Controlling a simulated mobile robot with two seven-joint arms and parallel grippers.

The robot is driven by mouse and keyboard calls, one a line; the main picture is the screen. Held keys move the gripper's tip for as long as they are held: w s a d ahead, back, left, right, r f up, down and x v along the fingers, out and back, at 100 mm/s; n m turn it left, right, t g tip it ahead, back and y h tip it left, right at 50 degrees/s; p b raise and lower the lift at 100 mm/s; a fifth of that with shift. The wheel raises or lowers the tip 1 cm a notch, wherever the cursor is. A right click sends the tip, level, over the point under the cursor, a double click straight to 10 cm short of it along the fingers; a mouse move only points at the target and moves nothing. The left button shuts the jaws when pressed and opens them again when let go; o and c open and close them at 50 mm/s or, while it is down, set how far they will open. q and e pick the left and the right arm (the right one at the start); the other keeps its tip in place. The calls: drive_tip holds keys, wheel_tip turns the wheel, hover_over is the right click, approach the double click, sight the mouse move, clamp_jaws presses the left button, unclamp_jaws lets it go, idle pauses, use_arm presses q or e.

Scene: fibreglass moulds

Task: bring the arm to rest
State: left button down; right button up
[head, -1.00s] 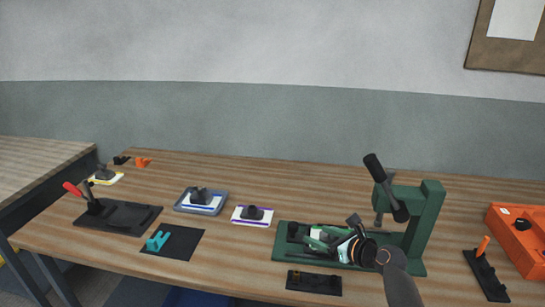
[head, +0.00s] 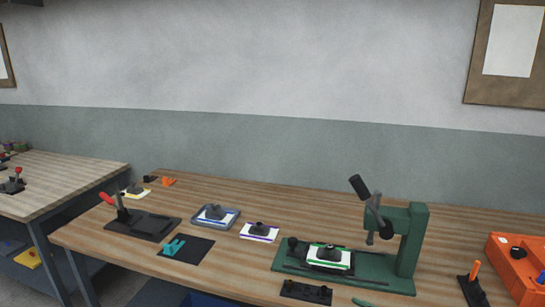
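My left gripper is not in view. A small green tip (head: 362,302) shows at the bottom edge below the press; it looks like a fingertip of my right gripper, whose rest is cut off, so I cannot tell whether it is open or shut. It appears apart from the press. The green press (head: 412,245) with a black lever handle stands on the right part of the wooden table. On its base lies a green-edged white plate (head: 342,262) with a black knobbed block (head: 328,252) on it.
Across the table (head: 230,275) stand a purple-edged plate (head: 262,238), a blue-grey tray (head: 203,222), a dark mat (head: 203,248) with a teal piece, and a black red-handled clamp fixture (head: 150,227). An orange box (head: 510,262) is at right. A second bench (head: 60,175) stands left.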

drive_tip(key=s+f+n+g+h, duration=0.1)
drive_tip(key=s+f+n+h, duration=0.1)
drive_tip(key=s+f+n, duration=1.15)
drive_tip(key=s+a+n+g, duration=0.1)
drive_tip(key=s+a+n, duration=0.2)
drive_tip(key=s+n, duration=1.1)
drive_tip(key=s, duration=0.3)
drive_tip(key=shift+a+r+h, duration=0.15)
drive_tip(key=shift+a+h, duration=0.05)
drive_tip(key=shift+h, duration=0.2)
